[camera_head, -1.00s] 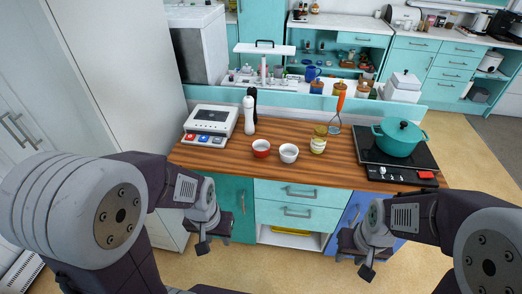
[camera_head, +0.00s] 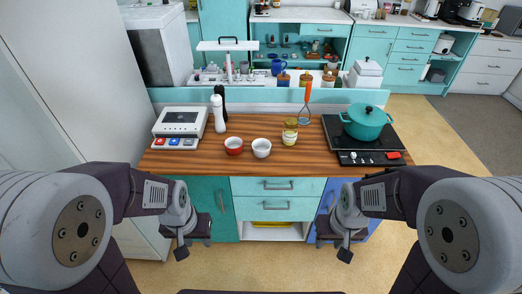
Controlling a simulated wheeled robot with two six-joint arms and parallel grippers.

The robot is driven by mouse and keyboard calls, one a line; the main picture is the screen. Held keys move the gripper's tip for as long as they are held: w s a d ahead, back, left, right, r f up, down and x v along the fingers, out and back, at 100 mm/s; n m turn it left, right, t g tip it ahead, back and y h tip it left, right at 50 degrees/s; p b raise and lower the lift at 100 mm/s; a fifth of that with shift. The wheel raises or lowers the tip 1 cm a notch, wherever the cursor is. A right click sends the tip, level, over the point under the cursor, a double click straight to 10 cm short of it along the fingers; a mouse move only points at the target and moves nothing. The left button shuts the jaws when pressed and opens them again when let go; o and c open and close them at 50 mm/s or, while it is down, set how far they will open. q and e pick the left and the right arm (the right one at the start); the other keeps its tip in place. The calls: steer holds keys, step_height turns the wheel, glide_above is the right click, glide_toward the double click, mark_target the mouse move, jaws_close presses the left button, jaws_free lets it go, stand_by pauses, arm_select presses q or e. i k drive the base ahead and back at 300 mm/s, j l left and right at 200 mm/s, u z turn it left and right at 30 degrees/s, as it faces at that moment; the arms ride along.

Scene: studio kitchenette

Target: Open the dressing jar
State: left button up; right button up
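The dressing jar (camera_head: 290,132) is a small glass jar with yellowish contents and a pale label. It stands upright on the wooden counter (camera_head: 205,160), right of two small bowls; its top looks golden, but it is too small to make out the lid clearly. My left gripper (camera_head: 181,250) hangs in front of the counter at lower left, below the counter top. My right gripper (camera_head: 343,252) hangs in front of the counter at lower right. Both are apart from the jar and seem empty; their finger openings cannot be made out.
A red bowl (camera_head: 234,146) and a white bowl (camera_head: 261,148) stand left of the jar. A white mill (camera_head: 219,114) and a scale-like device (camera_head: 181,124) are farther left. An orange-handled whisk (camera_head: 306,100) stands behind the jar. A teal pot (camera_head: 366,122) sits on the black cooktop (camera_head: 340,143) at right.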

mark_target(289, 135)
steer(key=i+l+u, duration=0.25)
steer(key=i+l, duration=0.15)
steer(key=l, duration=0.25)
steer(key=i+l+u, duration=0.1)
steer(key=l, duration=0.25)
steer(key=i+l+u, duration=0.25)
steer(key=l, duration=0.45)
steer(key=i, duration=0.1)
